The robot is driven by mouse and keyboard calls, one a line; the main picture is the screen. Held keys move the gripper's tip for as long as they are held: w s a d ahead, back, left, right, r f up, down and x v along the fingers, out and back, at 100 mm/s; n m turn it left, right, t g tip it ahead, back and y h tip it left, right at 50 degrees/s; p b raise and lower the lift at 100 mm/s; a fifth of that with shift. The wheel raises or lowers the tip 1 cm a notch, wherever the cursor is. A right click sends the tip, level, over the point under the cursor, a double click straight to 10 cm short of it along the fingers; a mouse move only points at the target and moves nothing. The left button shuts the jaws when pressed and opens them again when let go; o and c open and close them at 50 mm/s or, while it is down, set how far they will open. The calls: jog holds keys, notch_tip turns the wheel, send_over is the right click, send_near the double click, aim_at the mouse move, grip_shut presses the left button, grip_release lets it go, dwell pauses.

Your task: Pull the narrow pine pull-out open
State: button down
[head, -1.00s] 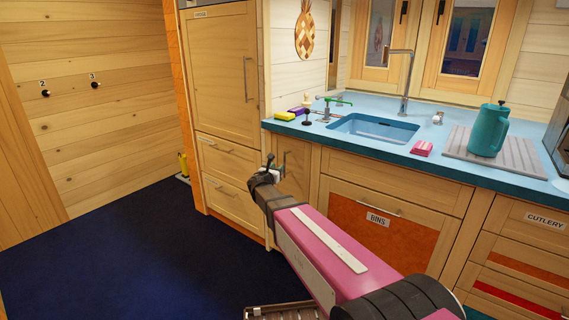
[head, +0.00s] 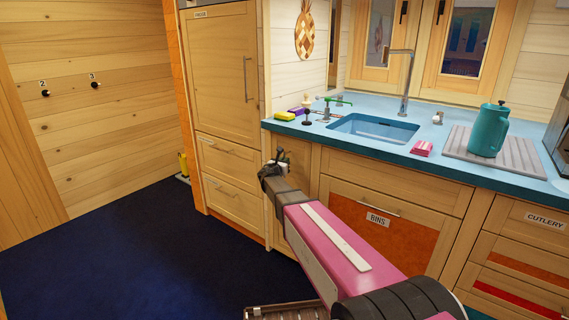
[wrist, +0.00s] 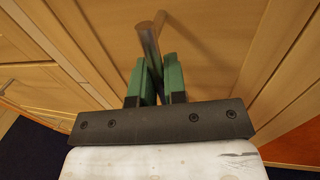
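The narrow pine pull-out (head: 299,165) stands below the left end of the blue counter, between the tall cabinet and the bins drawer. My arm hides much of its front in the head view, and it looks shut. In the wrist view its pine front (wrist: 212,60) fills the middle, with a round metal bar handle (wrist: 148,38) sticking out from it. My gripper (head: 277,158) is at the handle. In the wrist view its two green fingers (wrist: 160,80) lie close on either side of the bar and look shut on it.
The bins drawer (head: 385,222) is just right of the pull-out, with the cutlery drawer (head: 530,222) farther right. The tall cabinet (head: 222,80) with drawers stands left. The dark blue floor (head: 130,250) at left is clear. The counter holds a sink (head: 372,127) and a teal jug (head: 490,130).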

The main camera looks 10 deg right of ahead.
jog(key=w+a+v, duration=0.1)
jog(key=a+v, duration=0.1)
jog(key=v, duration=1.2)
jog(key=w+a+v, duration=0.2)
jog(key=v, duration=1.2)
jog(key=w+a+v, duration=0.1)
jog(key=a+v, duration=0.2)
jog(key=v, duration=1.1)
jog(key=shift+f, duration=0.2)
jog(key=shift+w+a, duration=0.1)
jog(key=shift+w, duration=0.05)
jog(key=c, duration=1.2)
grip_release()
jog(key=v, duration=1.1)
